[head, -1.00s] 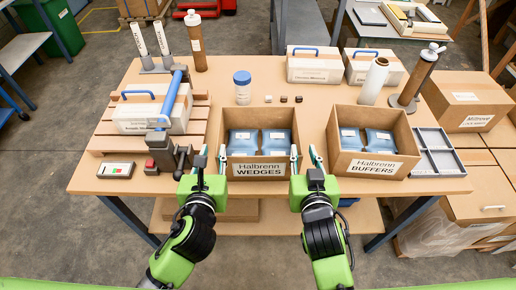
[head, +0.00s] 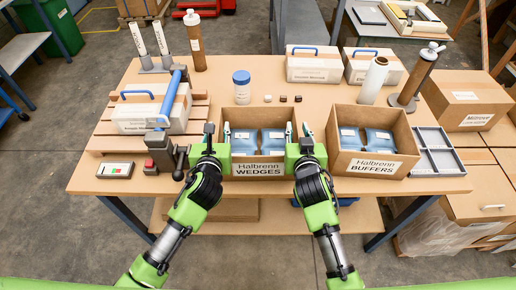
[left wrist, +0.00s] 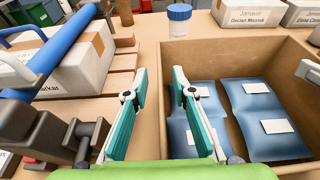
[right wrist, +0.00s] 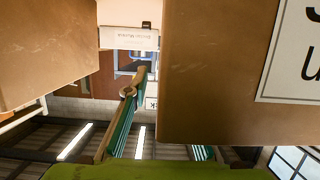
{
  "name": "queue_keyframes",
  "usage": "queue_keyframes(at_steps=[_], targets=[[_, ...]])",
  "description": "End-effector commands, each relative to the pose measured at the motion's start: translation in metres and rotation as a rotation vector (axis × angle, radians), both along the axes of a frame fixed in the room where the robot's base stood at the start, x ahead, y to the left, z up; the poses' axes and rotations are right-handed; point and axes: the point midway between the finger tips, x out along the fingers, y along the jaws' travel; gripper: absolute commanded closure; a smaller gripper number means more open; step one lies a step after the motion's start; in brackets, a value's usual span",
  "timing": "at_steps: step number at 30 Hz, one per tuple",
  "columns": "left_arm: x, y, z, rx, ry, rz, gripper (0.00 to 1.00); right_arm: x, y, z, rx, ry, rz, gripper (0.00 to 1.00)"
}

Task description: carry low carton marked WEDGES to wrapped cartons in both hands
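The low carton marked WEDGES (head: 258,169) stands on the table, open on top, with blue packs (head: 273,140) inside. It also shows in the left wrist view (left wrist: 235,52). My left gripper (head: 218,134) is open at its left wall, one finger outside and one over the inside. My right gripper (head: 298,133) is open at its right wall. In the right wrist view one finger (right wrist: 124,115) shows in the gap between two cartons; the other is mostly hidden behind carton wall. The wrapped cartons (head: 468,208) stand stacked right of the table, with clear film low down.
A carton marked BUFFERS (head: 372,166) stands close on the right, beside a grey divided tray (head: 437,152). On the left are a blue-handled press (head: 170,97) and a white case (head: 140,114). A blue-lidded jar (head: 242,88) and small blocks stand behind the WEDGES carton.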

Motion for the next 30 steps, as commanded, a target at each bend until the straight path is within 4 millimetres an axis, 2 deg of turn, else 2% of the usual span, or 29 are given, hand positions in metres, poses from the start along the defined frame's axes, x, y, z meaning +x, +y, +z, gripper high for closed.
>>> queue_keyframes(at_steps=[2, 5, 6, 16, 23, 30], targets=[[0.0, 0.0, 0.0, 0.0, 0.0, 0.0, 0.76, 0.0, 0.0, 0.0, 0.0, 0.0, 0.0, 0.76], [0.0, 0.0, 0.0, 0.0, 0.0, 0.0, 0.97, 0.0, 0.0, 0.0, 0.0, 0.0, 0.0, 0.97], [0.0, 0.0, 0.0, 0.0, 0.0, 0.0, 1.0, 0.0, 0.0, 0.0, 0.0, 0.0, 0.0, 1.0], [0.0, 0.0, 0.0, 0.001, 0.0, 0.0, 1.0, 0.0, 0.0, 0.0, 0.0, 0.0, 0.0, 1.0], [0.0, 0.0, 0.006, 0.001, -0.005, -0.001, 1.0, 0.001, 0.0, 0.006, 0.001, -0.006, 0.001, 1.0], [0.0, 0.0, 0.021, 0.001, -0.005, -0.001, 1.0, 0.001, 0.0, 0.021, 0.001, -0.006, 0.001, 1.0]])
